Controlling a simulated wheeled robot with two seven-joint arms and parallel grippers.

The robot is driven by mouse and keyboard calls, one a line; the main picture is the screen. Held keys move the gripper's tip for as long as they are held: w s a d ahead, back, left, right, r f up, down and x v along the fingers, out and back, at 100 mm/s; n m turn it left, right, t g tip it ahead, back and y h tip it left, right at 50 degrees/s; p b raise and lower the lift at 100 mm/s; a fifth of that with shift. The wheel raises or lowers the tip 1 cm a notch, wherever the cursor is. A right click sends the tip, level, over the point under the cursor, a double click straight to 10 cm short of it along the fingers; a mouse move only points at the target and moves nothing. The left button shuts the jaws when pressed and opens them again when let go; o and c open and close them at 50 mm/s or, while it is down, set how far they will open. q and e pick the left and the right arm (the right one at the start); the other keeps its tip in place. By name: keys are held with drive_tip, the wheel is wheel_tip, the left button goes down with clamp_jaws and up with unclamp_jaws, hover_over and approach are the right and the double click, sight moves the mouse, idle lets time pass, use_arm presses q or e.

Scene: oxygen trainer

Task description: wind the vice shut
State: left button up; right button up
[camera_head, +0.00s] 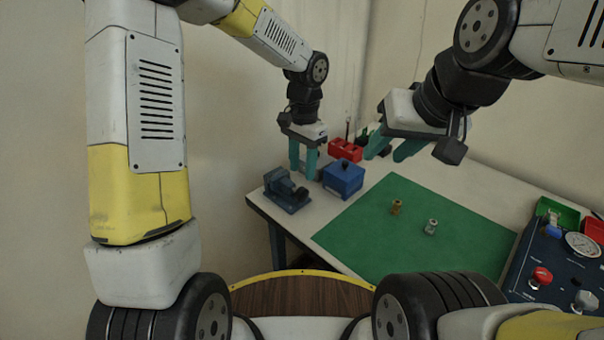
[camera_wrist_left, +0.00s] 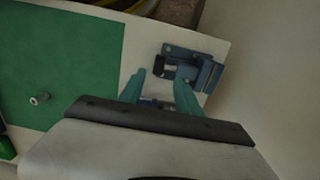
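The blue-grey vice (camera_head: 286,190) sits at the table's left corner. In the left wrist view the vice (camera_wrist_left: 206,72) lies just beyond the fingertips, partly covered by one finger. Its jaw gap and handle are too small to make out. My left gripper (camera_head: 303,168) points down above and behind the vice, beside the blue box. It is open and empty, its teal fingers apart; they also show in the left wrist view (camera_wrist_left: 160,80). My right gripper (camera_head: 388,153) hangs above the back of the table, fingers apart, holding nothing visible.
A blue box (camera_head: 343,178) stands right of the vice, with a red box (camera_head: 345,150) behind it. A green mat (camera_head: 420,235) carries a brass fitting (camera_head: 396,206) and a silver fitting (camera_head: 431,226). A gauge panel (camera_head: 545,262) stands at the right.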

sight(302, 189)
use_arm(q)
drive_tip(key=shift+s+r, duration=0.1)
drive_tip(key=shift+s, duration=0.2)
wheel_tip(302, 189, down, 8)
drive_tip(key=shift+r, duration=0.1)
clamp_jaws()
